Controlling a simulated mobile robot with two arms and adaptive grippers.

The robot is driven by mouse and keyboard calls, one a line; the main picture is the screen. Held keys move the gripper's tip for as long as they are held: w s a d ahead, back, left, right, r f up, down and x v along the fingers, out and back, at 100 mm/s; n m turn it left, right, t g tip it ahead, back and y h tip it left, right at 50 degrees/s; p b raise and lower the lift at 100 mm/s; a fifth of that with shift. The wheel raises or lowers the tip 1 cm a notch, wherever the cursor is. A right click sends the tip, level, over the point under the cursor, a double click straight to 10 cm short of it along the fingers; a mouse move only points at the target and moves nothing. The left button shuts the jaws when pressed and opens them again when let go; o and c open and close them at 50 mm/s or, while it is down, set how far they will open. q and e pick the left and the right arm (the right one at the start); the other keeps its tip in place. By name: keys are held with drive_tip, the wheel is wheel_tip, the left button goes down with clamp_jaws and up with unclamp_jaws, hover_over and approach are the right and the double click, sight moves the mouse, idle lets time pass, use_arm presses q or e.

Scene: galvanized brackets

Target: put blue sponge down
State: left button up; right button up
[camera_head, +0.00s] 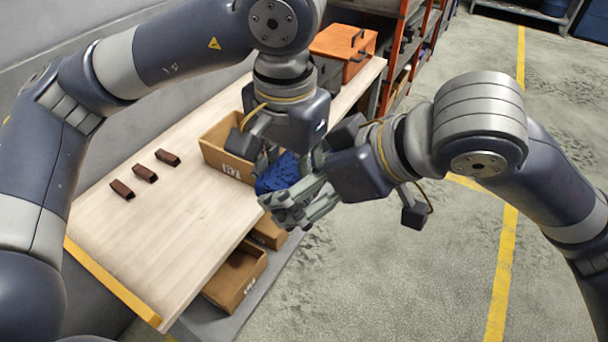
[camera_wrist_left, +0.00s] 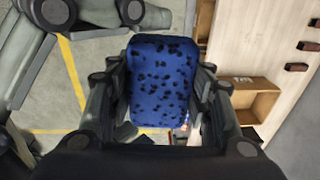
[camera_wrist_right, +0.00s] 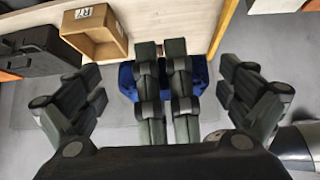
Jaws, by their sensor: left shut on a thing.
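The blue sponge (camera_head: 279,174) has dark speckles and is held beyond the front edge of the wooden workbench (camera_head: 170,240). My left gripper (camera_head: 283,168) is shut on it. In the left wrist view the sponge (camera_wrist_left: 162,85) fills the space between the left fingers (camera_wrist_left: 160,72). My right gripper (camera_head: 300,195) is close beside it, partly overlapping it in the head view. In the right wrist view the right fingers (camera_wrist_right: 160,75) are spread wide. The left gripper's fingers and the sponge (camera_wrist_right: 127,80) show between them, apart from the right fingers.
An open cardboard bin (camera_head: 215,152) stands on the bench behind the sponge. Several dark red bracket pieces (camera_head: 145,173) lie at the left. An orange box (camera_head: 343,47) is at the far end. More bins (camera_head: 235,277) sit below. The bench's front left is clear.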

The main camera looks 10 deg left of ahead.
drive_tip(key=c, duration=0.8)
use_arm(q)
drive_tip(key=o, duration=1.3)
use_arm(e)
drive_tip(key=shift+c, duration=0.2)
